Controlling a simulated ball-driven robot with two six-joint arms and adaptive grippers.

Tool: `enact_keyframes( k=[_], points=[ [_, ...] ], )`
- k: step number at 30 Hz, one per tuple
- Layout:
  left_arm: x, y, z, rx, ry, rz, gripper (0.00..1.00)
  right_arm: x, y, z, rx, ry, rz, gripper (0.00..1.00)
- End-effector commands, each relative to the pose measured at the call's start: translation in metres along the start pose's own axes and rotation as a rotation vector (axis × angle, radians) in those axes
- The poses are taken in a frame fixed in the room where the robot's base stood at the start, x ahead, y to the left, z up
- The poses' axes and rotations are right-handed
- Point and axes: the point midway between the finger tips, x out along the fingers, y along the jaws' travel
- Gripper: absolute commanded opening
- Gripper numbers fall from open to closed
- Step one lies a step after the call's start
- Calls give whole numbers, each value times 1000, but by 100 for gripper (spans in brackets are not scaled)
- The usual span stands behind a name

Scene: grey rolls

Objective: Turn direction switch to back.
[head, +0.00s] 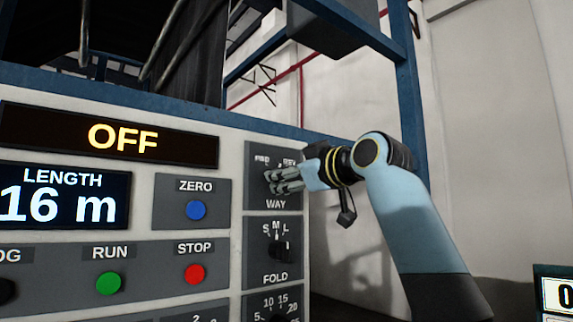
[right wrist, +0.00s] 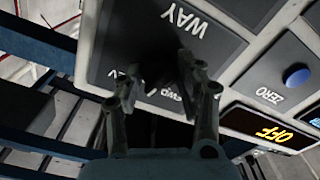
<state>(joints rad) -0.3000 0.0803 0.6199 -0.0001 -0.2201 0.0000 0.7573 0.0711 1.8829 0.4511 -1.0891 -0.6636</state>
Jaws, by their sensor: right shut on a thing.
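The direction switch is on the grey WAY plate (head: 256,204) at the right side of the control panel, with markings above it. My right gripper (head: 273,183) reaches in from the right and its fingers are shut on the switch knob. The fingers cover the knob in the head view, so its pointer direction cannot be read. The right wrist view shows the WAY plate (right wrist: 115,50) upside down, with the gripper fingers (right wrist: 158,85) on either side of the dark, shadowed knob. My left gripper is not in view.
Below the switch is the FOLD knob (head: 279,250). To the left are the blue ZERO button (head: 196,210), red STOP button (head: 194,274) and green RUN button (head: 109,284). The display (head: 110,137) reads OFF. A blue frame post (head: 409,100) stands behind my right arm.

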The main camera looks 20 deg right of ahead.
Motion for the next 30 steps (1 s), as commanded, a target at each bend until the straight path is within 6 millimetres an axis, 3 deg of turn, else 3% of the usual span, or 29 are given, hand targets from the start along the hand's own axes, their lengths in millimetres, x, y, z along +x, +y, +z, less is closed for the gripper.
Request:
enact_keyframes(
  k=[3, 15, 30],
  points=[
    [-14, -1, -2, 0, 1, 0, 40, 0, 0, 0, 109, -7, -5, 4],
    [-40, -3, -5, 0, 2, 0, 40, 0, 0, 1, 401, -8, -3, 4],
    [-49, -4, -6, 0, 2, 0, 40, 0, -2, 3, 517, -7, -2, 4]
  ],
)
